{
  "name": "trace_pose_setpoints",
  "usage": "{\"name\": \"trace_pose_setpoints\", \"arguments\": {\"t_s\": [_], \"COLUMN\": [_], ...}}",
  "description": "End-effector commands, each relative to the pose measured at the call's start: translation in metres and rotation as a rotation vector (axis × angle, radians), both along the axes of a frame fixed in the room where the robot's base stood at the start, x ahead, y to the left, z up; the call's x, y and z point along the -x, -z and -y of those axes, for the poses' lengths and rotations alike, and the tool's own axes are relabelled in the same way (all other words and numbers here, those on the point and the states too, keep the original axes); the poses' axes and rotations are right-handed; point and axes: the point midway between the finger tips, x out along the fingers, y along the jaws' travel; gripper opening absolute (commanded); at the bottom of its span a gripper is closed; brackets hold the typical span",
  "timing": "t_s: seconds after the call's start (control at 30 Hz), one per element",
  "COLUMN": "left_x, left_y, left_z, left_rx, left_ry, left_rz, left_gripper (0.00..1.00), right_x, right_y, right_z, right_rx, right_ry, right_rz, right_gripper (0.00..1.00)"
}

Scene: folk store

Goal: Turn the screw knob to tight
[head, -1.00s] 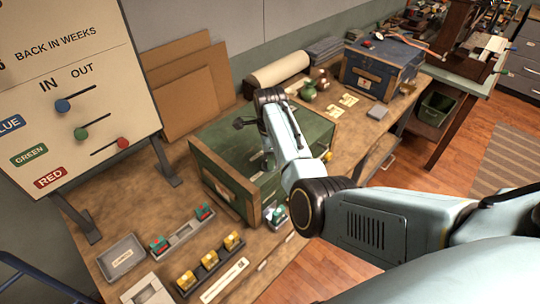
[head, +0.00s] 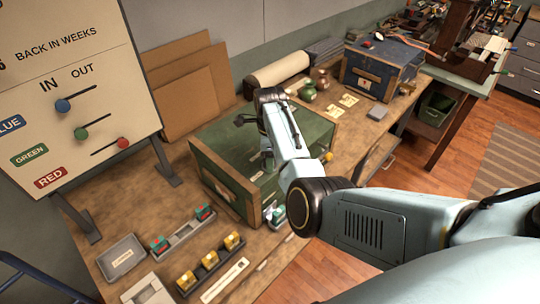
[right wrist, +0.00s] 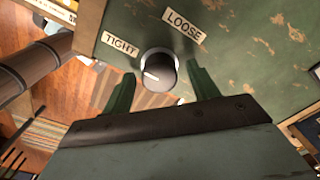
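The dark round screw knob (right wrist: 158,71) sits on a worn green panel (right wrist: 240,60), in the right wrist view. A white mark on its face points left and slightly down. A TIGHT label (right wrist: 120,44) is at its upper left and a LOOSE label (right wrist: 184,24) at its upper right. My right gripper (right wrist: 162,88) is open, with one green finger on each side of the knob and visible gaps to it. In the head view my right arm reaches over the green wood-edged box (head: 222,172), and the knob cannot be made out there. My left gripper is not in view.
A blue chest (head: 375,72), a green jar (head: 308,91) and a paper roll (head: 278,70) stand farther back on the bench. Trays with coloured blocks (head: 210,262) lie at the front. A sign board (head: 75,80) stands at the left.

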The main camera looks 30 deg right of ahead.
Motion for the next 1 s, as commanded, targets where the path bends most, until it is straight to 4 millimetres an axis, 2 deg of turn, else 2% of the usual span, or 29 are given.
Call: {"name": "trace_pose_setpoints", "arguments": {"t_s": [0.23,0.37,0.47,0.7,0.87,1.0], "left_x": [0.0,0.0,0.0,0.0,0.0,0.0], "left_y": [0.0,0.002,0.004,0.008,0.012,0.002], "left_z": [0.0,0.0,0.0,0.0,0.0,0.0], "left_rx": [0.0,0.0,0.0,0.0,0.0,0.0], "left_ry": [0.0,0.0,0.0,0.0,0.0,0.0], "left_rz": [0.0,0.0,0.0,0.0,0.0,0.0], "left_gripper": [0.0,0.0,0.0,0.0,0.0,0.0], "right_x": [0.001,0.0,-0.001,-0.001,0.0,0.0], "right_y": [0.0,-0.008,-0.023,-0.078,-0.108,-0.128], "right_z": [0.0,0.0,0.0,0.0,0.0,-0.001], "right_rx": [0.0,0.001,0.0,0.0,0.0,-0.002], "right_ry": [-0.001,-0.001,0.0,0.0,-0.001,-0.002], "right_rz": [-0.002,0.002,0.003,0.004,0.002,0.001], "right_gripper": [0.59,0.59,0.59,0.59,0.59,0.59]}}
